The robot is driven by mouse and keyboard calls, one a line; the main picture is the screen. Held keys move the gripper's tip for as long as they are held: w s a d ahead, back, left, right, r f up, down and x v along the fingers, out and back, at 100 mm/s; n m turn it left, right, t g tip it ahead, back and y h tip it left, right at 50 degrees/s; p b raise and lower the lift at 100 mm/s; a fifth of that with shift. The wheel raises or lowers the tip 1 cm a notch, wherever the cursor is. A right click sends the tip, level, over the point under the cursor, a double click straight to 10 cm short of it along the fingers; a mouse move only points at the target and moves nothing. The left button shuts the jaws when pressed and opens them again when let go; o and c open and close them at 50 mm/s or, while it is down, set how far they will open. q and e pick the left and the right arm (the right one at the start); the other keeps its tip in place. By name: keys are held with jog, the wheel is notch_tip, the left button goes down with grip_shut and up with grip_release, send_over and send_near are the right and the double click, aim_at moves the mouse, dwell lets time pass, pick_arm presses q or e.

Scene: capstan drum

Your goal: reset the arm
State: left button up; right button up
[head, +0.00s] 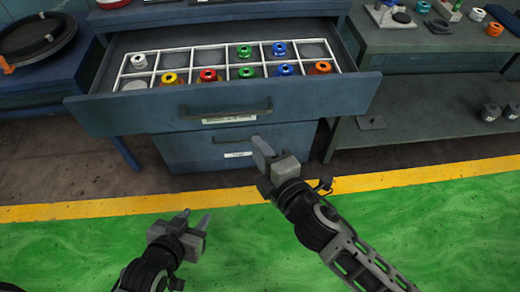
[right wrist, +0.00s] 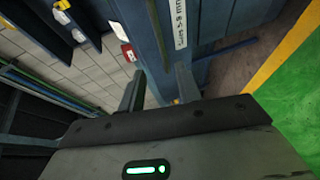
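My left gripper (head: 195,217) hangs over the green floor at the lower middle of the head view. Its two fingers are apart and nothing is between them. My right gripper (head: 263,146) is in front of the blue cabinet, below and right of the upper drawer's handle (head: 225,112). In the right wrist view its fingers (right wrist: 158,88) stand apart with a gap, and I see nothing held. The upper drawer (head: 140,113) is pulled out. It shows a white-divided tray (head: 216,65) with coloured ring-shaped parts in several compartments.
The lower drawer (head: 185,150) is shut. A grey-green bench (head: 430,62) with small parts stands right, with a lower shelf (head: 430,115). A blue table (head: 60,72) with a black round tray stands left. The green floor (head: 420,230) in front is clear.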

dwell(0.3)
jog(key=s+d+f+m+g+h, duration=0.1)
jog(key=s+d+m+g+h, duration=0.1)
jog(key=d+m+h, duration=0.35)
jog(key=s+d+f+m+g+h, duration=0.1)
jog(key=s+d+m+g+h, duration=0.1)
jog(key=d+m, duration=0.7)
jog(key=s+d+f+m+g, duration=0.1)
jog(key=s+d+m+g, duration=0.55)
jog(key=s, duration=0.55)
jog(key=w+a+f+t+y, duration=0.2)
jog(key=w+a+f+t, duration=0.3)
jog(key=f+t, duration=0.2)
jog(key=shift+w+f, duration=0.35)
jog(key=shift+f, duration=1)
dwell(3.0)
